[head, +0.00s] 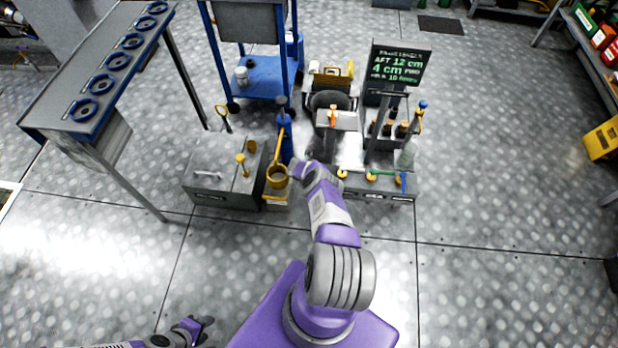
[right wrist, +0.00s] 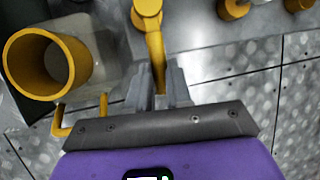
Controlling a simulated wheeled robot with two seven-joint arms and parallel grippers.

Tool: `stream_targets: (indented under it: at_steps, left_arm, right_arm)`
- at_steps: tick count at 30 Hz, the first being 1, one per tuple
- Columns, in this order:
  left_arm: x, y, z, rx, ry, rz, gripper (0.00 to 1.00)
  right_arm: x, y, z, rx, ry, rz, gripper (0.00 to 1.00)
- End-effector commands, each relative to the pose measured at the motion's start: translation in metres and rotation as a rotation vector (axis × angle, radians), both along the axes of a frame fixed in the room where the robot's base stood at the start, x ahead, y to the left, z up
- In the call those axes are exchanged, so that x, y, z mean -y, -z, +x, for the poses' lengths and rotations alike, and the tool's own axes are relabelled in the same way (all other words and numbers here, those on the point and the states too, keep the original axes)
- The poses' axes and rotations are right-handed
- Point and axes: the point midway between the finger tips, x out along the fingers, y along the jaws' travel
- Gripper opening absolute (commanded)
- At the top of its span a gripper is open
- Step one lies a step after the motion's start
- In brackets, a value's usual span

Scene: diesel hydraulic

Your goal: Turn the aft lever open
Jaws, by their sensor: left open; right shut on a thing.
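My right arm reaches forward to the middle of the head view, where its gripper (head: 300,166) is beside a yellow cup-like ring (head: 277,177) and the grey equipment. In the right wrist view the right gripper (right wrist: 160,88) is shut on a yellow lever (right wrist: 154,45). The lever runs from a round yellow pivot at the top down between the fingers. No label shows on it, so I cannot tell whether it is the aft one. My left gripper (head: 202,326) is open and empty, low at the left of the head view.
The yellow ring (right wrist: 20,65) stands close left of the right gripper. A blue cart (head: 262,75) and a long rack (head: 60,95) stand behind and left. The front floor is clear.

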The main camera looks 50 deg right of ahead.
Motion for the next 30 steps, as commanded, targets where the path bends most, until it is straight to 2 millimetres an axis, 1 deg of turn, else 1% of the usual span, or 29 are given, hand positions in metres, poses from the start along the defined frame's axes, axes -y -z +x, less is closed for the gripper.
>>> stream_targets:
  at_steps: [1,5,6,13,17,20,30]
  left_arm:
    - [0.0,0.0,0.0,0.0,0.0,0.0,0.43]
    - [0.0,0.0,0.0,0.0,0.0,0.0,0.43]
    - [0.0,0.0,0.0,0.0,0.0,0.0,0.43]
    - [0.0,0.0,0.0,0.0,0.0,0.0,0.43]
    - [0.0,-0.005,0.0,0.0,0.0,0.0,0.43]
    - [0.0,-0.014,0.0,0.0,0.0,0.0,0.43]
    - [0.0,-0.056,0.0,0.0,0.0,0.0,0.43]
  right_arm:
    - [-0.002,0.001,0.0,0.001,0.004,0.003,0.23]
    - [-0.001,0.001,0.0,0.001,0.001,0.003,0.43]
    - [-0.001,0.001,0.0,0.001,0.001,0.003,0.45]
    - [0.0,0.0,0.0,0.002,-0.001,0.001,0.45]
    - [-0.002,-0.004,0.0,0.001,-0.003,0.001,0.45]
    - [-0.005,-0.012,0.0,0.001,-0.002,0.001,0.45]
    - [-0.022,-0.05,-0.001,-0.001,-0.002,0.001,0.45]
